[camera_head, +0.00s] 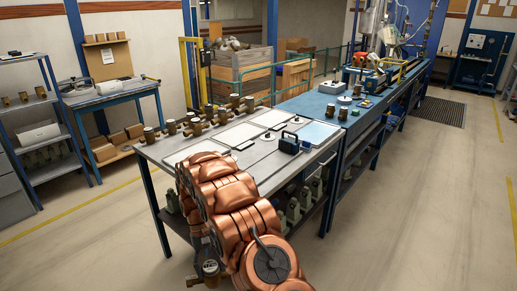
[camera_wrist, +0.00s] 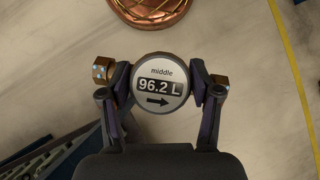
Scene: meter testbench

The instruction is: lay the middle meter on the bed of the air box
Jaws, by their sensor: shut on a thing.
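The middle meter (camera_wrist: 162,82) is in my gripper (camera_wrist: 161,85) in the wrist view. Its round grey face reads "middle" and "96.2 L" above an arrow pointing right, and brass ends (camera_wrist: 102,69) stick out on both sides. The two fingers are shut on it from left and right. In the head view the meter (camera_head: 210,268) hangs low at the bottom, in front of the grey table's near end and below its top, beside my copper-coloured arm. I cannot tell for sure which fixture on the benches is the air box.
The grey table (camera_head: 262,178) bears several brass meters along its back edge, white trays and a dark handled box (camera_head: 289,143). A blue bench (camera_head: 318,106) with equipment adjoins it. A shelf and side bench (camera_head: 112,95) stand at left. The floor on the right is clear.

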